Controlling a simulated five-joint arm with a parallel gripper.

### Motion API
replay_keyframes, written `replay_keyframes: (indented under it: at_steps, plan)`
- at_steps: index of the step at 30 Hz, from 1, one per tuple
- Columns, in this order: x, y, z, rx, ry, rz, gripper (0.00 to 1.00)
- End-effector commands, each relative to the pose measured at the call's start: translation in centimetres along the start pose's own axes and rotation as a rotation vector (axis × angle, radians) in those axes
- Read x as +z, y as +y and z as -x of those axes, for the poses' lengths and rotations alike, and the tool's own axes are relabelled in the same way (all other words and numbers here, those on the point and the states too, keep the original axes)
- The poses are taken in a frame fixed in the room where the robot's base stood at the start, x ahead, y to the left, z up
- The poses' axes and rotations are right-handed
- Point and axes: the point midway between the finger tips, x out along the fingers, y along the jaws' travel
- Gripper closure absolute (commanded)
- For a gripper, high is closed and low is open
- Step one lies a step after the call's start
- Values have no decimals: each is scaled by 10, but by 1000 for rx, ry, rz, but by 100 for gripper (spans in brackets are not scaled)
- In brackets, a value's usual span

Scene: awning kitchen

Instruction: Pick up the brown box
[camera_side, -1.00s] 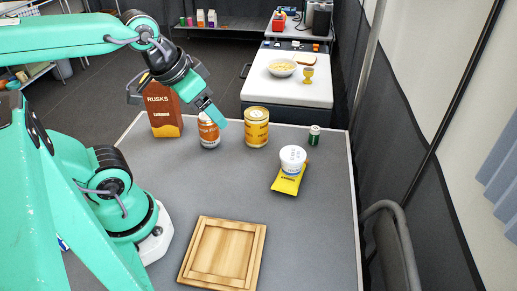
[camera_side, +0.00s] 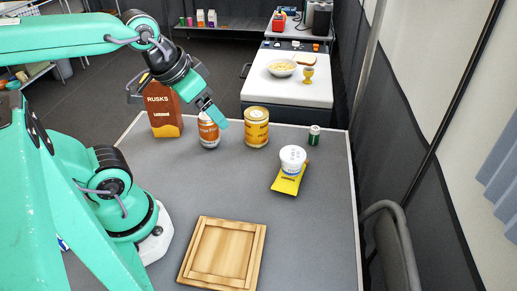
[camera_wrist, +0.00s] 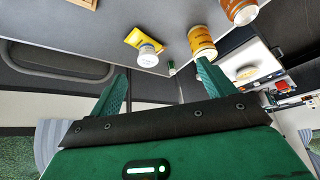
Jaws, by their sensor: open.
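The brown box (camera_side: 163,112), labelled RUSKS, stands upright at the back left corner of the grey table. My gripper (camera_side: 217,116) is to the right of the box, in front of and above the orange can, and it points down to the right. In the wrist view my gripper (camera_wrist: 165,78) shows its two green fingers spread apart with nothing between them. The box does not show in the wrist view.
An orange can (camera_side: 208,132) stands right of the box, with a yellow can (camera_side: 256,128) beyond it. A white-lidded tub (camera_side: 292,160), a yellow packet (camera_side: 288,184) and a small green can (camera_side: 314,135) are farther right. A wooden tray (camera_side: 258,256) lies in front.

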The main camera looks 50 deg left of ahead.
Motion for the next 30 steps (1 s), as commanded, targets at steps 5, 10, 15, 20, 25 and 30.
replay_keyframes:
  at_steps: [5, 10, 15, 20, 25, 30]
  plan:
    - [-3, -5, 0, -10, -8, 45, 18]
    - [-14, -21, -2, -43, -42, 209, 18]
    - [-29, -54, -6, -105, -90, 504, 18]
    - [-41, -95, -11, -179, -133, 836, 18]
    - [-46, -143, -17, -264, -166, 1193, 18]
    - [-42, -196, -23, -354, -187, 1551, 18]
